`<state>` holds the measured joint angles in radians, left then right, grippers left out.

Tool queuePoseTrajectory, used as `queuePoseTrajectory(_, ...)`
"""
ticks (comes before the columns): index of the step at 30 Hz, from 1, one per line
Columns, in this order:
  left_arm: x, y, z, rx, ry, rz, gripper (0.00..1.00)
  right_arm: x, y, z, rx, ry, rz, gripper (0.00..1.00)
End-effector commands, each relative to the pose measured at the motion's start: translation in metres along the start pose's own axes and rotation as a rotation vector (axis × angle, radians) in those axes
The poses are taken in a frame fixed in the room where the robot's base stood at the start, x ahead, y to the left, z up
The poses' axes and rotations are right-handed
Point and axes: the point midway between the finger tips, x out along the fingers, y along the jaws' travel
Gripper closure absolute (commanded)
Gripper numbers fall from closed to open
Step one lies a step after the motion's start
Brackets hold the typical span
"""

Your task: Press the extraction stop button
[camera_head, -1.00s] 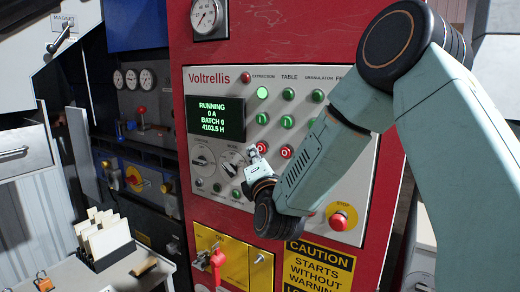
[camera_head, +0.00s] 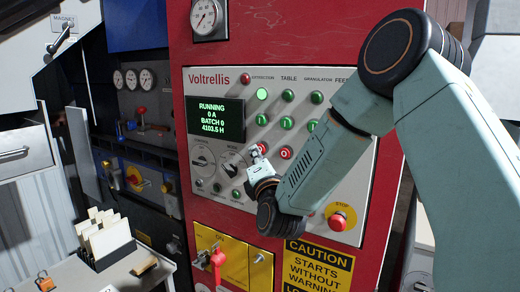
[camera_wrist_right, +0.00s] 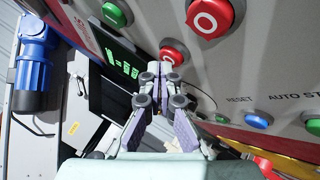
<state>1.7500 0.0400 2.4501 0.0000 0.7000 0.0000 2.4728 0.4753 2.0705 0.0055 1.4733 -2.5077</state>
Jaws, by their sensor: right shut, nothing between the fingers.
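The extraction stop button is a red button (camera_head: 263,147) on the grey control panel (camera_head: 350,185), under the extraction column's green button and lit green lamp. In the right wrist view this red button (camera_wrist_right: 173,53) lies just beyond my fingertips, partly hidden by them. My right gripper (camera_head: 254,152) is shut and empty, its tips close to the button's left side. In the wrist view the gripper (camera_wrist_right: 161,73) points at the button's lower edge; I cannot tell whether they touch. The display (camera_head: 216,118) reads RUNNING, 0 A. My left gripper is out of view.
The table stop button (camera_head: 286,152), red with a white O, sits close to the right. A larger red STOP button (camera_head: 338,221) is lower right. Rotary knobs (camera_head: 203,160) are left of my gripper. A red-handled switch (camera_head: 217,258) projects below.

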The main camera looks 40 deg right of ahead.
Motion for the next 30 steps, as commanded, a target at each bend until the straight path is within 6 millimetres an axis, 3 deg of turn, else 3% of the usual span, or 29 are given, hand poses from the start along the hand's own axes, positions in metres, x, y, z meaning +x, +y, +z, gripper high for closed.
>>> queuePoseTrajectory(30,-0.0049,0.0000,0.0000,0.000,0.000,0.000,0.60,0.0052,-0.0032,0.0039,0.001,-0.002,0.000,1.00)
